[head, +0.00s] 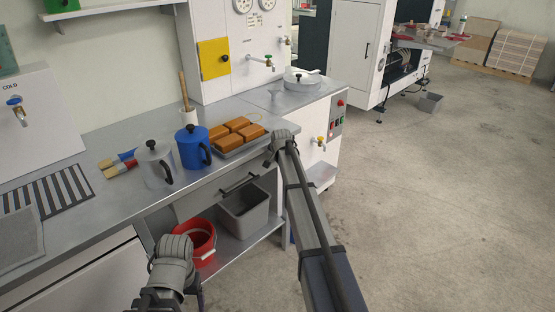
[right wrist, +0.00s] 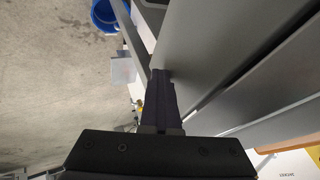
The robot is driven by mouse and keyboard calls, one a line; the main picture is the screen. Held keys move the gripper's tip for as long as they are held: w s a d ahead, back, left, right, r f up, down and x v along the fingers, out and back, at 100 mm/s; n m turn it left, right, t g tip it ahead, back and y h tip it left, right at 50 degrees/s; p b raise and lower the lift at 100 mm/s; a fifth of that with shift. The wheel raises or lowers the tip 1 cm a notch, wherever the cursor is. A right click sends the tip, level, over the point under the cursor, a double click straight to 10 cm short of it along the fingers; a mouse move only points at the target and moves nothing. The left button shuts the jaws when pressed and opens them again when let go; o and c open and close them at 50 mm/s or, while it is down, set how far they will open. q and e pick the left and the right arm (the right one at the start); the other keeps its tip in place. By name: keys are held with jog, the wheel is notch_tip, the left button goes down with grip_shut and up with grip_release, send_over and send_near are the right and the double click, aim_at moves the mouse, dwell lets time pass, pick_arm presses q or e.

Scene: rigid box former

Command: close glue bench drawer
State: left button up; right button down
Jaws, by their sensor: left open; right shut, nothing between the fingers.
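The glue bench (head: 110,205) has a grey metal top and runs along the left. Below its front edge is a grey drawer front (head: 212,192) with a dark bar handle (head: 238,183); my right arm partly covers that area. I cannot tell whether a gap remains around the drawer. My right gripper (head: 283,137) is at the bench's right end, its tips hidden in the head view. In the right wrist view its dark fingers (right wrist: 160,78) are shut and empty, close against a grey panel (right wrist: 205,50); contact is unclear. My left gripper (head: 175,245) is open, low before the bench.
A red bucket (head: 199,240) and grey bin (head: 243,212) stand on the lower shelf. On top are a blue pot (head: 190,147), a grey pot (head: 154,163), brushes (head: 118,168) and a tray of orange-brown blocks (head: 236,130). Open floor (head: 440,190) lies right.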

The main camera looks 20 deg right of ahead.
jog(key=s+r+p, duration=0.8)
jog(key=s, duration=0.1)
jog(key=shift+s, duration=0.25)
jog(key=shift+a, duration=0.15)
jog(key=s+a+n+g+y+p, duration=0.1)
jog(key=s+a+n+g, duration=0.15)
jog(key=s+a, duration=0.55)
jog(key=s+a+n+g+p, duration=0.15)
jog(key=s+a+n, duration=0.35)
jog(key=a, duration=0.6)
jog(key=s+a+n+g+p, duration=0.1)
jog(key=s+a+n, duration=0.1)
jog(key=s+a, duration=0.2)
jog(key=s+a+r+n+g+p, duration=0.1)
jog(key=s+a+n, duration=0.2)
jog(key=s, duration=0.8)
jog(key=s+a+n+g+p, duration=0.1)
jog(key=s+a+n, duration=0.2)
jog(key=s, duration=0.5)
jog(key=shift+s+a+r+g, duration=0.2)
jog(key=shift+a+g, duration=0.1)
jog(key=shift+a, duration=0.6)
